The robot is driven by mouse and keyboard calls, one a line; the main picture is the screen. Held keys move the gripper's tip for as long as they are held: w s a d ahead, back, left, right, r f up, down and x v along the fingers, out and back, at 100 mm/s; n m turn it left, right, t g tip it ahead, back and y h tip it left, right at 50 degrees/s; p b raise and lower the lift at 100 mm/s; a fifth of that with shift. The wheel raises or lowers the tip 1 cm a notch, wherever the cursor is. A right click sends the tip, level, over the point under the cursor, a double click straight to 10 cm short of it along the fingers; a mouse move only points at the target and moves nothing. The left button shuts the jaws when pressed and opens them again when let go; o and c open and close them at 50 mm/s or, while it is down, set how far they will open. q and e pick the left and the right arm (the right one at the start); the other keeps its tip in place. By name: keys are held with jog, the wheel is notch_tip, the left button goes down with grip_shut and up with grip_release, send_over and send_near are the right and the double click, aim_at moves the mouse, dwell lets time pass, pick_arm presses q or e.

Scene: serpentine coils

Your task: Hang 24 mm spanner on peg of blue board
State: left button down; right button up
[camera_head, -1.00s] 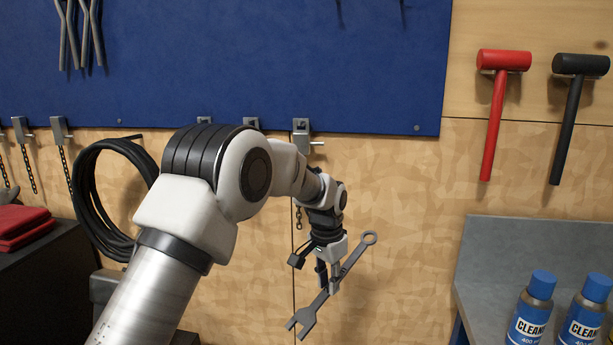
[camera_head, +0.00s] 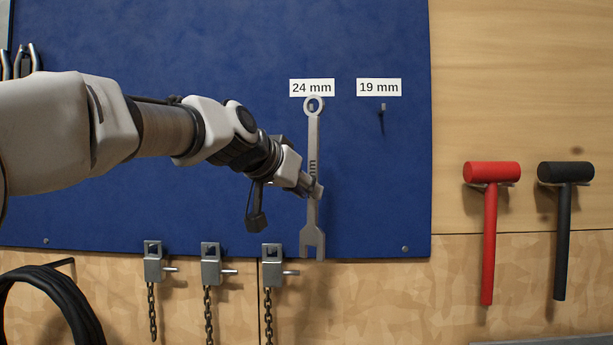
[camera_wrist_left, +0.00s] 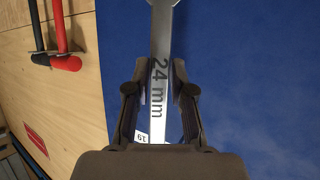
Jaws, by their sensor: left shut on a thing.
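The grey 24 mm spanner (camera_head: 313,140) hangs upright in my left gripper (camera_head: 314,187), ring end up and open jaw down, in front of the blue board (camera_head: 200,70). My left gripper is shut on its shaft. The ring is just below the "24 mm" label (camera_head: 312,87), and a small peg tip shows at the ring; I cannot tell whether the peg is through it. In the left wrist view the spanner (camera_wrist_left: 161,45) lies between both fingers, its "24 mm" marking visible. My right gripper is not in view.
A bare peg (camera_head: 383,107) sits under the "19 mm" label (camera_head: 379,87). A red mallet (camera_head: 490,235) and a black mallet (camera_head: 564,235) hang at the right. Several clamps with chains (camera_head: 211,270) hang below the board. A black coil (camera_head: 50,300) is at lower left.

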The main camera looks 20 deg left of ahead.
pick_arm(q)
jog(key=w+p, duration=0.1)
jog(key=w+a+r+p, duration=0.1)
jog(key=w+p, duration=0.1)
jog(key=shift+w+a+r+p, duration=0.1)
jog(key=shift+a+r+p, duration=0.05)
jog(key=shift+r+p, duration=0.2)
jog(key=w+a+f+p, duration=0.1)
jog(key=w+p, duration=0.1)
jog(key=w, duration=0.4)
jog(key=shift+w+a+f+p, duration=0.25)
jog(key=shift+a+f+p, duration=0.05)
jog(key=shift+a+f, duration=0.1)
dwell(0.4)
jog(key=shift+r, duration=0.1)
dwell(0.3)
